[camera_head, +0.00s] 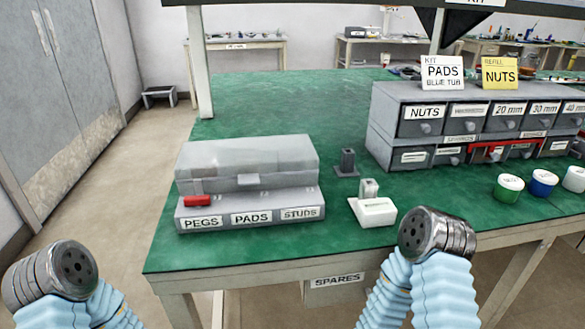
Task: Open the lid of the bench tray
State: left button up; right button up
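The bench tray (250,213) is a grey box at the left front of the green table, labelled PEGS, PADS and STUDS. Its grey, slightly translucent lid (245,155) is down over the tray, with a small tab (248,180) at its front middle. A red piece (197,201) sits at the front left, above the PEGS label. My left arm's round metal end (72,270) is low at the left, off the table and apart from the tray. My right arm's metal end (425,235) is at the table's front edge, right of the tray. No fingers show on either.
A white block (376,212) and a dark grey holder (347,163) stand right of the tray. A grey drawer unit (455,125) with cards on top stands at the back right. Several small tubs, including a green one (508,187), stand before it. Green table behind the tray is clear.

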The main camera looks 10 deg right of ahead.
aim_at(297, 141)
jog(key=k+z, duration=0.2)
jog(key=z, duration=0.3)
jog(key=k+l+z, duration=0.2)
jog(key=z, duration=0.3)
jog(key=k+l+z, duration=0.2)
jog(key=z, duration=0.3)
